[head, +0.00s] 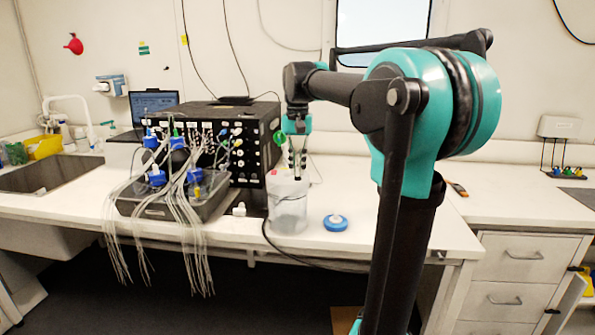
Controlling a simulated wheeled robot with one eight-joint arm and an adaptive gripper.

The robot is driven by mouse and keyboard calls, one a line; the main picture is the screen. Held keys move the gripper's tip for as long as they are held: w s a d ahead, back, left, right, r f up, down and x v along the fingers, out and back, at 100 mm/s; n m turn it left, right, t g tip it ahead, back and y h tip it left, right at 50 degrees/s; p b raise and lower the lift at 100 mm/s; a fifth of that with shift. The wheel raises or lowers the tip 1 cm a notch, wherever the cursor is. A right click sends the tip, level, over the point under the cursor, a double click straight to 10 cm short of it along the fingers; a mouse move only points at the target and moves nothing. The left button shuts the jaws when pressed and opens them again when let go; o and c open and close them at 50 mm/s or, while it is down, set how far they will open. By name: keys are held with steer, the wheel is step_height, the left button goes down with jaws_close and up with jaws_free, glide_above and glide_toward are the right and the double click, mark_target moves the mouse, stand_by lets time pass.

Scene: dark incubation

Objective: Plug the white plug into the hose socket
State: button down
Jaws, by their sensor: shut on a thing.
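My gripper (297,165) points down just above or in front of the open top of a clear plastic container (289,208). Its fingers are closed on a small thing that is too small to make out. I cannot tell for sure whether that thing is the white plug. A small white piece (239,209) sits on the bench left of the container, by the black instrument. I cannot make out the hose socket. Thin clear hoses (195,235) hang over the bench edge from blue-capped bottles (157,178).
A black instrument (252,150) with ports stands behind the tray (150,207) of bottles. A blue lid (335,222) lies right of the container. A dark cable (290,256) hangs below it. A sink (50,175) is at left.

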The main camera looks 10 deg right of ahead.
steer(key=shift+r, duration=0.15)
steer(key=shift+r, duration=2.85)
steer(key=shift+r, duration=0.5)
steer(key=w+a, duration=1.6)
steer(key=a, duration=0.2)
step_height(320, 180, down, 22)
steer(key=shift+s+f, duration=0.2)
steer(key=shift+f, duration=0.05)
steer(key=shift+a+f, duration=0.1)
steer(key=shift+f, duration=0.35)
stand_by(1.1)
